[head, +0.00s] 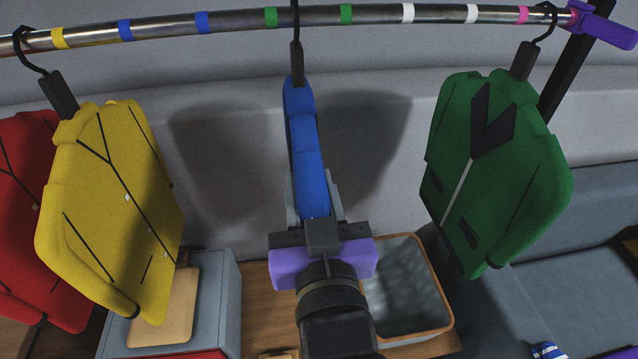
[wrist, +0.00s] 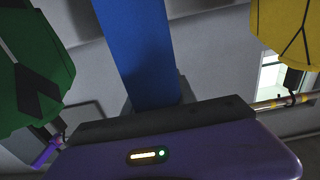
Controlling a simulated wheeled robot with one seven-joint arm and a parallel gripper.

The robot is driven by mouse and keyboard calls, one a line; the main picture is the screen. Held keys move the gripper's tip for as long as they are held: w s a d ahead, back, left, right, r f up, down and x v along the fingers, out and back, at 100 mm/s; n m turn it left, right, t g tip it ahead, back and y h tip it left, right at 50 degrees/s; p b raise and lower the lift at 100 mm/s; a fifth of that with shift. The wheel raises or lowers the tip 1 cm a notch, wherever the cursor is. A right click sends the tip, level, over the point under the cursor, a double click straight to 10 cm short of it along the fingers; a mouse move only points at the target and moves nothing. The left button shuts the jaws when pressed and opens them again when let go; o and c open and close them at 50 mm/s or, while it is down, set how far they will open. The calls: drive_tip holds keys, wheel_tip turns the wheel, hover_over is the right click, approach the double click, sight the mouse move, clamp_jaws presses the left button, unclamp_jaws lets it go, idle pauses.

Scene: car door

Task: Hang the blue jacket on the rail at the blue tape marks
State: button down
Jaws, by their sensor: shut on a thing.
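The blue jacket (head: 304,130) is edge-on in the middle of the head view. My gripper (head: 314,205) is shut on its lower part, with a finger on each side. The jacket's black hanger hook (head: 295,40) crosses the rail (head: 235,19) between the two green tape marks (head: 271,17). Its top is cut off, so I cannot tell whether it rests on the rail. The blue tape marks (head: 202,22) are left of the hook, next to the yellow mark. In the wrist view the blue jacket (wrist: 138,50) rises from behind my gripper's dark front edge.
A yellow jacket (head: 110,200) and a red jacket (head: 28,220) hang at the left. A green jacket (head: 500,170) hangs at the right, near the rail's purple end (head: 605,22). A bin (head: 440,300) and a grey box (head: 225,300) stand below. The space beside the blue jacket is clear.

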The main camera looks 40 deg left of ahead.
drive_tip(key=s+a+b, duration=0.1)
drive_tip(key=s+a, duration=0.9)
drive_tip(key=s, duration=0.1)
drive_tip(key=shift+s, duration=0.4)
idle(1.6)
drive_tip(key=shift+f+b, duration=0.2)
drive_tip(key=shift+b, duration=0.1)
idle(0.3)
drive_tip(key=c, duration=0.9)
unclamp_jaws()
drive_tip(key=shift+f, duration=0.15)
drive_tip(key=shift+b+v, duration=0.7)
drive_tip(key=shift+v, duration=3.2)
drive_tip(key=shift+d, duration=0.1)
